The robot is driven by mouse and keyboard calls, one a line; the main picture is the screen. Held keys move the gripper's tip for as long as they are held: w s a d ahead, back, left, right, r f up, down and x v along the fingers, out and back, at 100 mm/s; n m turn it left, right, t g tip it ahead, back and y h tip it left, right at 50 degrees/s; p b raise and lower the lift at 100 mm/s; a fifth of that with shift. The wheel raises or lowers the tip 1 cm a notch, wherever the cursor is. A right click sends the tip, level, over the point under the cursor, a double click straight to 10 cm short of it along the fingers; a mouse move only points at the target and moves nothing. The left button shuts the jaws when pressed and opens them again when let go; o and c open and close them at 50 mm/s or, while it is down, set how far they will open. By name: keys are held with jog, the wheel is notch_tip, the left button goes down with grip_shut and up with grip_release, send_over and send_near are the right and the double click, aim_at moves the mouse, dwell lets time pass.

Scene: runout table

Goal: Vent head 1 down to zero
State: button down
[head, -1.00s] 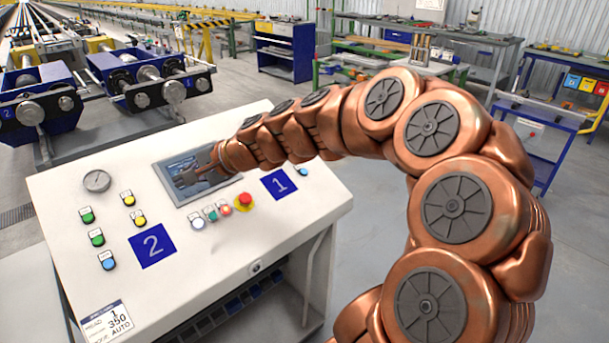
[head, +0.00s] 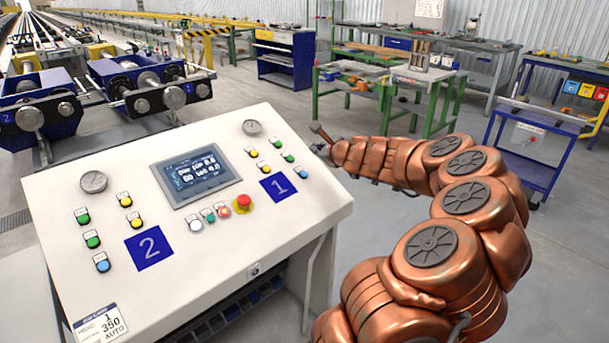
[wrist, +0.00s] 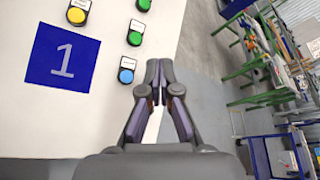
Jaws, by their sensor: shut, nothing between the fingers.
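The white control console (head: 225,250) fills the lower left of the head view. Its head 1 group is at the right: a blue plate marked 1 (head: 278,187), a small gauge (head: 252,127), two yellow buttons (head: 265,168), two green buttons (head: 289,158) and a blue button (head: 301,173). The gauge needle is too small to read. The screen (head: 192,174) is lit; its figures are blurred. My gripper (head: 319,138) is shut and empty, just beyond the console's right edge. In the wrist view, the gripper (wrist: 157,68) is beside the blue button (wrist: 126,76), apart from it.
A red emergency stop (head: 242,202) and small buttons sit below the screen. The head 2 group has its own gauge (head: 94,181) and plate (head: 150,247). A card (head: 100,323) reads head 1, 350, auto.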

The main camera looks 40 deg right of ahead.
dwell(0.3)
jog(key=b, duration=0.6)
send_over(304, 174)
jog(key=s, duration=0.3)
notch_tip(304, 174, down, 6)
jog(key=shift+w+a+f, duration=0.1)
jog(key=shift+f, duration=0.1)
jog(key=shift+w+f+b, duration=0.4)
jog(key=shift+f+b, duration=0.25)
jog(key=shift+f, duration=0.15)
jog(key=shift+w+f, duration=0.1)
jog(key=shift+f, duration=0.05)
jog(key=shift+w+f, duration=0.1)
jog(key=shift+f, duration=0.1)
jog(key=shift+w+f+b, duration=0.15)
jog(key=shift+f+b, duration=0.3)
dwell(0.8)
jog(key=shift+r, duration=0.15)
dwell(1.1)
jog(key=shift+s+r+p, duration=0.35)
jog(key=shift+r+p, duration=0.35)
jog(key=shift+p, duration=0.15)
jog(key=shift+r, duration=0.1)
